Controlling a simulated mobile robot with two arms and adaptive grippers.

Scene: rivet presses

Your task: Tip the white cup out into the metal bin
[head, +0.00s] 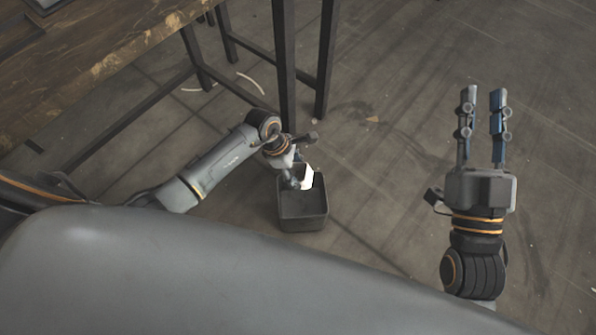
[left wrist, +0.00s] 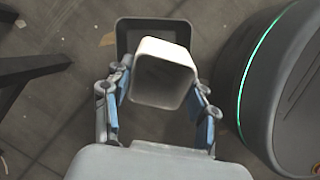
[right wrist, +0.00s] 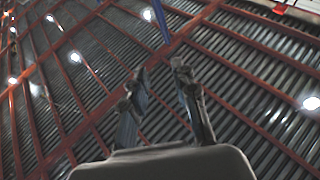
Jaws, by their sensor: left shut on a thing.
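The white cup (head: 306,178) is tilted in my left gripper (head: 293,180), above the metal bin (head: 303,215) in the head view. In the left wrist view the cup (left wrist: 165,50) sits between the two blue-padded fingers of the left gripper (left wrist: 160,95), which are shut on it. The dark rim of the bin (left wrist: 124,38) shows behind the cup there. Whether anything is in the cup or the bin cannot be told. My right gripper (head: 483,100) is raised, open and empty; in the right wrist view its fingers (right wrist: 160,75) stand apart against the ceiling.
A wooden table (head: 100,60) with dark metal legs stands at the upper left, and one leg (head: 284,65) comes down just behind the bin. The concrete floor (head: 400,130) is clear to the right of the bin. My rounded base fills the lower part of the head view.

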